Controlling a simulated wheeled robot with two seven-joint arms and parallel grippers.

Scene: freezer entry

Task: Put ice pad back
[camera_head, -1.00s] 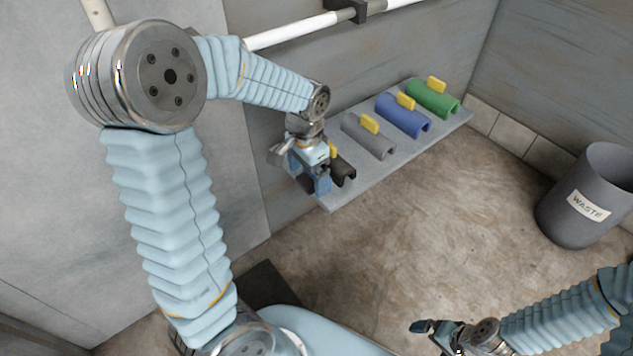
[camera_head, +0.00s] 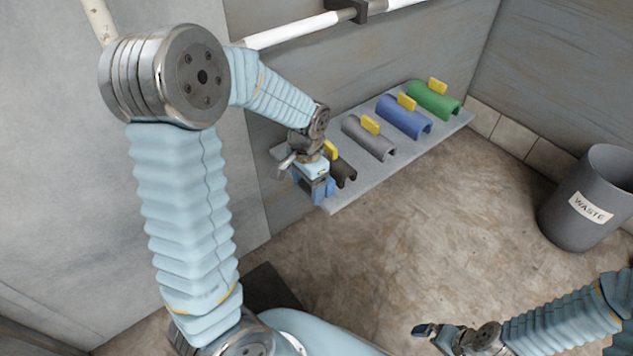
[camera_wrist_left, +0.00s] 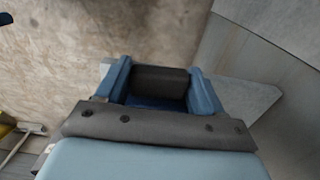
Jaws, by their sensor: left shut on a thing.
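My left gripper (camera_head: 322,192) is at the near left end of the shelf, beside the black curved pad (camera_head: 344,173), which has a yellow tab. In the left wrist view, its blue fingers (camera_wrist_left: 163,90) are shut on a dark grey piece (camera_wrist_left: 160,80). Most of that piece is hidden, so I cannot tell its full shape. Grey (camera_head: 368,137), blue (camera_head: 403,116) and green (camera_head: 432,98) curved pads with yellow tabs lie in a row farther along. My right gripper (camera_head: 432,334) is low at the bottom, away from the shelf; its jaw opening is unclear.
The grey shelf (camera_head: 388,168) runs along the wall, and also shows in the left wrist view (camera_wrist_left: 240,101). A white rail (camera_head: 300,30) is above it. A grey waste bin (camera_head: 585,195) stands at right. The floor between is clear.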

